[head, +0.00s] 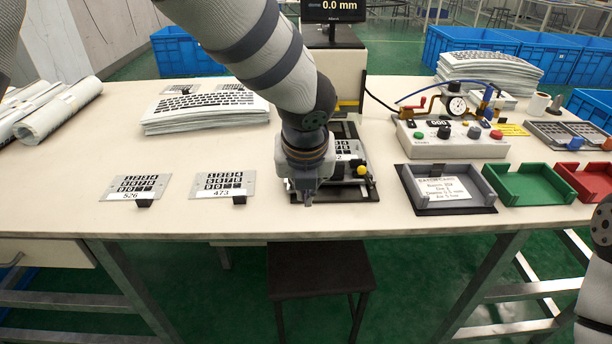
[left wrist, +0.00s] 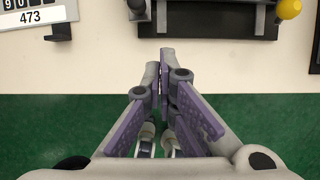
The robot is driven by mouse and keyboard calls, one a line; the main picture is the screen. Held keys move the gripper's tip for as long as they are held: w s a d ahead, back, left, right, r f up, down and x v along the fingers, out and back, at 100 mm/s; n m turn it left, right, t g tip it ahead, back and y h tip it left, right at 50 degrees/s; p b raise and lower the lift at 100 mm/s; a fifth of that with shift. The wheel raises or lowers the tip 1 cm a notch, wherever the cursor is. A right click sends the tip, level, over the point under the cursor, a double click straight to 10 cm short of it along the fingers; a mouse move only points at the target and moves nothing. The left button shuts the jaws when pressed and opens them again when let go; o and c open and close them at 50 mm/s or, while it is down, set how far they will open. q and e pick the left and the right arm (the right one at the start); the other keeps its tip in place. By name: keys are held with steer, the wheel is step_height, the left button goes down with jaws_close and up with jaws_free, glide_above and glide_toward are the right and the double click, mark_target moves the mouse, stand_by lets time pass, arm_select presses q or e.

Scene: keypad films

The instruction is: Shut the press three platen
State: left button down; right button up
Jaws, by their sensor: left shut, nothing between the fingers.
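A dark press (head: 370,190) stands at the middle of the table, largely hidden behind my left gripper and forearm. A keypad film (head: 348,147) shows in it, with a yellow ball knob (head: 361,171) at its right. I cannot tell the platen's position. My left gripper (head: 308,198) points down at the press's front left, shut and empty. In the left wrist view its fingertips (left wrist: 160,58) lie close together over the pale table edge, apart from the press's dark front edge (left wrist: 220,30); the yellow knob (left wrist: 289,8) is at top right. My right gripper is out of view.
Keypad plates 526 (head: 135,187) and 473 (head: 222,184) lie left of the press. A control box with a gauge (head: 452,140) and grey (head: 485,187), green (head: 530,186) and red (head: 590,181) trays stand right. A film stack (head: 205,112) lies behind. The front left tabletop is clear.

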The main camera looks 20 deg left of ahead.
arm_select(q)
steer(key=x, duration=0.4)
steer(key=shift+s+f, duration=0.1)
steer(key=shift+f, duration=0.05)
steer(key=w, duration=0.3)
steer(key=shift+a+r+b, duration=0.2)
steer(key=shift+a+b, duration=0.2)
steer(key=shift+w+a+r, duration=0.15)
steer(key=shift+w+r, duration=0.1)
steer(key=shift+w, duration=0.2)
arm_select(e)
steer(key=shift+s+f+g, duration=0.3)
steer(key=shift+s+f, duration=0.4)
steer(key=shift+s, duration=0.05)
